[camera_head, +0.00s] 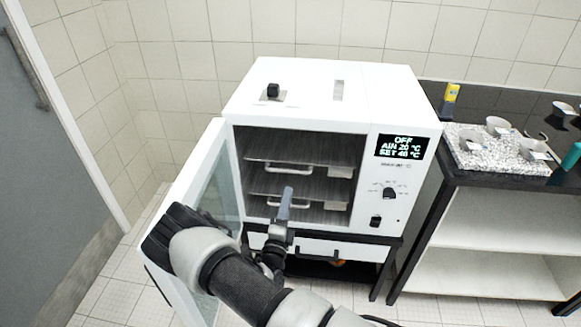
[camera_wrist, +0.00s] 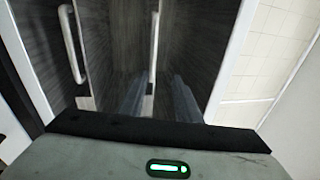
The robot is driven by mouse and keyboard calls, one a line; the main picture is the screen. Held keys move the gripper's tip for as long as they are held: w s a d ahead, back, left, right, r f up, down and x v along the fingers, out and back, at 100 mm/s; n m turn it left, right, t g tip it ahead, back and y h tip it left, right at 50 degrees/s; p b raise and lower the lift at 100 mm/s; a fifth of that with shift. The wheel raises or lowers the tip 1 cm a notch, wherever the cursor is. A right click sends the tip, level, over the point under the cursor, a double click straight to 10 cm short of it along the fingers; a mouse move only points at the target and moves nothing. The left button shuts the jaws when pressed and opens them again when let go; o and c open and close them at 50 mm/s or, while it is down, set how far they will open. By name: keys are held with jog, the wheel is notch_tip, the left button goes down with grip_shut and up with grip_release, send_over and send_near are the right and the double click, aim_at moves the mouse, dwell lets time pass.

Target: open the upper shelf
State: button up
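The white oven (camera_head: 311,107) stands with its door (camera_head: 200,183) swung open to the left. The upper shelf (camera_head: 262,147) and lower shelf (camera_head: 262,182) are both inside. The upper shelf's pale handle (camera_head: 290,169) is visible; the lower handle (camera_head: 268,203) is partly behind my gripper. My gripper (camera_head: 287,192) is at the open front, overlapping the lower shelf in the head view. In the wrist view my gripper (camera_wrist: 157,100) has its fingers apart, with the upper handle (camera_wrist: 154,45) lying between them in the picture. The lower handle (camera_wrist: 72,45) is to the left. Contact is not visible.
A closed white drawer (camera_head: 345,248) is below the oven chamber. The control panel (camera_head: 396,180) is right of the opening. A side bench (camera_head: 463,178) carries a speckled slab (camera_head: 485,160) with small bowls. The open door stands close to my arm's left side.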

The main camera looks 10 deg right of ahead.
aim_at(291, 160)
jog(key=shift+n+y, duration=0.7)
jog(key=shift+n, duration=0.1)
jog(key=shift+w+a+f+b+x, duration=0.15)
jog(key=shift+b+x, duration=0.65)
jog(key=shift+x, duration=2)
jog(key=shift+a+f+b+x, duration=0.2)
jog(key=shift+b+x, duration=0.55)
jog(key=shift+x, duration=2.05)
jog(key=shift+w+a+f+b+x, duration=0.15)
jog(key=shift+b+x, duration=0.65)
jog(key=shift+x, duration=2)
jog(key=shift+s, duration=0.1)
jog(key=shift+f, duration=0.1)
grip_shut()
